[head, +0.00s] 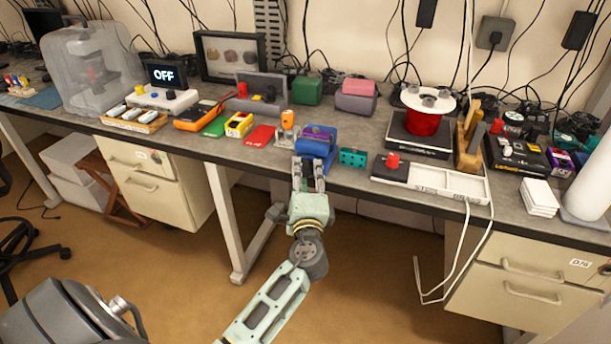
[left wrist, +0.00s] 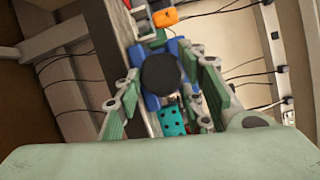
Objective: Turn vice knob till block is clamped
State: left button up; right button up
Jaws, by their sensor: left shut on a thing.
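The blue vice (head: 314,147) stands at the front edge of the bench, and it also shows in the left wrist view (left wrist: 184,52). A purple block (head: 318,131) shows at the top of the vice; I cannot tell whether the jaws touch it. The round black vice knob (left wrist: 161,74) faces the left wrist camera. My left gripper (head: 308,170) reaches up to the front of the vice, with its two fingers on either side of the knob, shut on it. The fingers hide the knob in the head view. My right gripper is not in view.
A teal block with holes (head: 353,157) stands just right of the vice. An orange-topped item (head: 287,120) stands to its left, beside a red card (head: 260,136). A white tray (head: 450,184) lies further right, with a white cable hanging off the bench.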

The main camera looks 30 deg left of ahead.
pick_arm(q)
jog(key=shift+s+a+f, duration=0.1)
jog(key=shift+a, duration=0.1)
dwell(0.4)
jog(key=o, duration=1.1)
jog(key=shift+a, duration=0.1)
jog(key=shift+s+d, duration=0.1)
jog(key=shift+d, duration=0.15)
jog(key=v, duration=1.1)
jog(key=shift+s+d, duration=0.2)
jog(key=shift+s, duration=0.05)
